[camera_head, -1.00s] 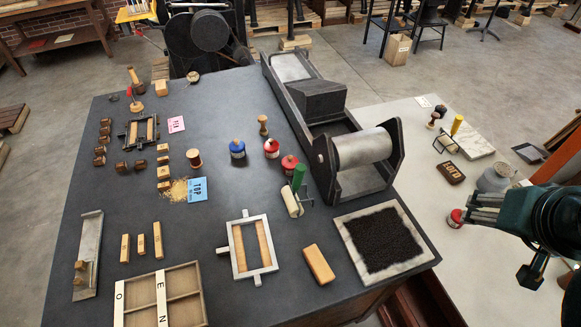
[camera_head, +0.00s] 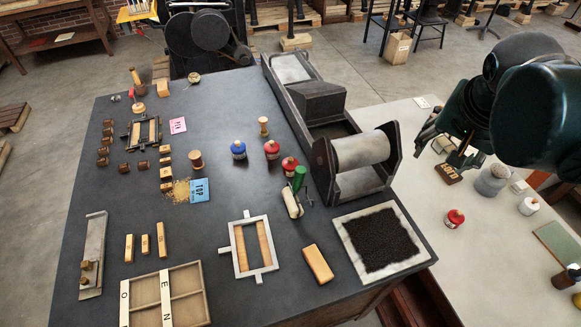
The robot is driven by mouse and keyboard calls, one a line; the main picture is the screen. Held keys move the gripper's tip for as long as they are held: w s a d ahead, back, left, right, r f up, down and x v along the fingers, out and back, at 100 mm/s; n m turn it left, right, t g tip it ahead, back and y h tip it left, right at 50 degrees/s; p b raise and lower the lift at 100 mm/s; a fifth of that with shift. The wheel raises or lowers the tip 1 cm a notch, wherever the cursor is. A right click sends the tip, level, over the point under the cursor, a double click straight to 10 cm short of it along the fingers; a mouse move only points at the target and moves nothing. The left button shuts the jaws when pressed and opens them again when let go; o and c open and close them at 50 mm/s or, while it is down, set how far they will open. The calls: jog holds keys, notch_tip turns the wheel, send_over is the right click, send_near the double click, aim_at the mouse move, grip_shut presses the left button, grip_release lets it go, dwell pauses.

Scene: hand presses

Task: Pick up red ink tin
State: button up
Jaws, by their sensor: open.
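Three tins with red tops are in view. One red ink tin (camera_head: 454,218) stands upright on the pale side table, clear of my gripper. A second red tin (camera_head: 272,149) and a third red tin (camera_head: 290,166) stand on the dark table, left of the roller press. My gripper (camera_head: 440,152) is open, with nothing seen between its fingers. It hangs over the pale table's far part, above and behind the tin there in the picture. My arm comes in from the right and hides part of that table.
A blue tin (camera_head: 238,150) stands beside the red ones. A green-handled roller (camera_head: 295,195) lies close to the third tin. The roller press (camera_head: 355,160) rises between the tables. A grey jar (camera_head: 491,180) and a white tin (camera_head: 529,206) stand on the pale table (camera_head: 490,280).

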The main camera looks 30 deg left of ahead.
jog(key=w+a+m+p, duration=0.15)
jog(key=w+a, duration=0.35)
jog(key=a, duration=0.6)
jog(key=m+g+h+p, duration=0.1)
jog(key=m+h+p, duration=0.2)
jog(key=m, duration=0.1)
send_over(288, 160)
jog(key=s+a, duration=0.1)
jog(key=s, duration=0.1)
jog(key=f, duration=2.3)
jog(key=shift+w+a+f, duration=0.1)
jog(key=shift+w+f, duration=0.15)
jog(key=shift+f, duration=0.6)
jog(key=shift+x, duration=1.3)
jog(key=shift+p+x, duration=0.35)
jog(key=shift+x, duration=2.2)
